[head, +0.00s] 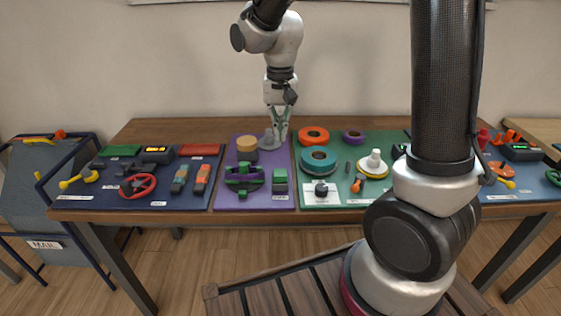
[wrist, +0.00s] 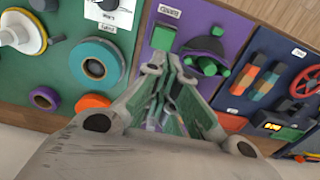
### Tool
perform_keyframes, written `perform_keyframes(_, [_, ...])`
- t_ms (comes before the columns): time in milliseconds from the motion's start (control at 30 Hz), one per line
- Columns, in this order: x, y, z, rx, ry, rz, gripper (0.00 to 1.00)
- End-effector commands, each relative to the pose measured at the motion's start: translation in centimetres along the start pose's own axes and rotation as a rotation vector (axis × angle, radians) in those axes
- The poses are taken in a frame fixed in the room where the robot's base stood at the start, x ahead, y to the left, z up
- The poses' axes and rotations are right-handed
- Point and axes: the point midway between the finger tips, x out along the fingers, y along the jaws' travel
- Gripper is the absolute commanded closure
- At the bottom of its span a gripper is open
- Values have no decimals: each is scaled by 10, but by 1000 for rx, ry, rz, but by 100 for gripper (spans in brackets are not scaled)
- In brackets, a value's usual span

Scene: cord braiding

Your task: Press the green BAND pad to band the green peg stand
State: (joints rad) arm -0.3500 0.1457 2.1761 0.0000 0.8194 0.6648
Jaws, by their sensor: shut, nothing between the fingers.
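My gripper (head: 279,138) hangs over the back of the purple mat (head: 232,200), pointing down, shut and empty. In the wrist view, its fingers (wrist: 176,72) reach across the purple mat. A green block that looks like the BAND pad (head: 280,182) sits at the mat's front right; it also shows in the wrist view (wrist: 164,38), just beyond the fingertips in the picture and apart from them. The label by it is too small to read surely. The green peg stand (head: 243,178) is left of the pad; in the wrist view (wrist: 205,52) the fingers partly hide its surroundings.
A tan disc on a dark base (head: 247,144) stands behind the peg stand. A grey piece (head: 267,140) is close beside my gripper. The green mat to the right holds a teal ring (head: 318,160), an orange ring (head: 314,135) and a dark knob (head: 321,188).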

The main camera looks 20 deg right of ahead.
Motion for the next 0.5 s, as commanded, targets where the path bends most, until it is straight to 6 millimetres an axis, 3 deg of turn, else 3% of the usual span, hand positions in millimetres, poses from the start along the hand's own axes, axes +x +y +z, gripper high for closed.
perform_keyframes(300, [69,1,1,0,-5,4,100])
perform_keyframes(500, [96,0,0,-1,-2,1,100])
